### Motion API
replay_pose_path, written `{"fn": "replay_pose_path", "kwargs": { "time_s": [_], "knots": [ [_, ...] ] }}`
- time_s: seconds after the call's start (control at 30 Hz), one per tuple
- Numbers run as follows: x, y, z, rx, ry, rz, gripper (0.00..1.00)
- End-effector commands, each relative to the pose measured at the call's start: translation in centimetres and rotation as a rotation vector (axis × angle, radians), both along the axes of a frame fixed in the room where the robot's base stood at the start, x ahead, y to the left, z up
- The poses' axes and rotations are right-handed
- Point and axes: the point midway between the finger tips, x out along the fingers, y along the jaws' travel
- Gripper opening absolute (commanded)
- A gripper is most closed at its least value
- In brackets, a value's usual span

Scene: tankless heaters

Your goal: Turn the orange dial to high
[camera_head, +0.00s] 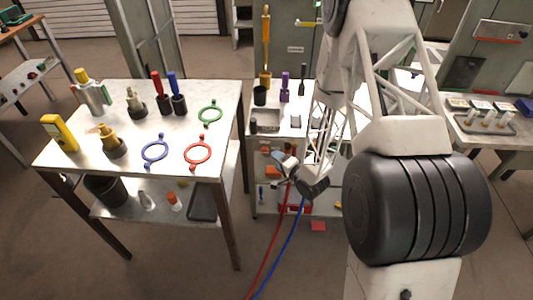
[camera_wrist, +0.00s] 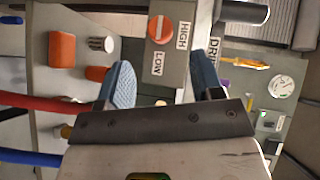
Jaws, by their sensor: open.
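The orange dial (camera_wrist: 160,29) is at the top centre of the wrist view, on a grey panel. It is round with a pale mark across it; I cannot tell exactly which label the mark points to. The HIGH label (camera_wrist: 183,35) is right of the dial and the LOW label (camera_wrist: 158,63) is below it. My gripper (camera_wrist: 164,76) is open, with its two blue-grey fingertips wide apart and nothing between them. The dial is beyond the fingertips, apart from them. In the head view my gripper (camera_head: 284,160) is by the heater panel, and I cannot make out the dial there.
An orange block (camera_wrist: 62,49) and a silver knob (camera_wrist: 102,43) are left of the dial. A gauge (camera_wrist: 281,86) is at the right. A red hose (camera_head: 267,242) and a blue hose (camera_head: 284,240) hang below my gripper. A tool table (camera_head: 130,115) stands left.

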Motion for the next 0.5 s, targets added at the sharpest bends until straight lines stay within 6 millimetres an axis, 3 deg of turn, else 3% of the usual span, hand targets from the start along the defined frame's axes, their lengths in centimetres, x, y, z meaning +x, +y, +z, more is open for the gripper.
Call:
{"fn": "replay_pose_path", "kwargs": {
  "time_s": [0.5],
  "knots": [
    [2.4, 2.4, -0.6, -0.001, 0.0, 0.001, 0.6]
  ]
}}
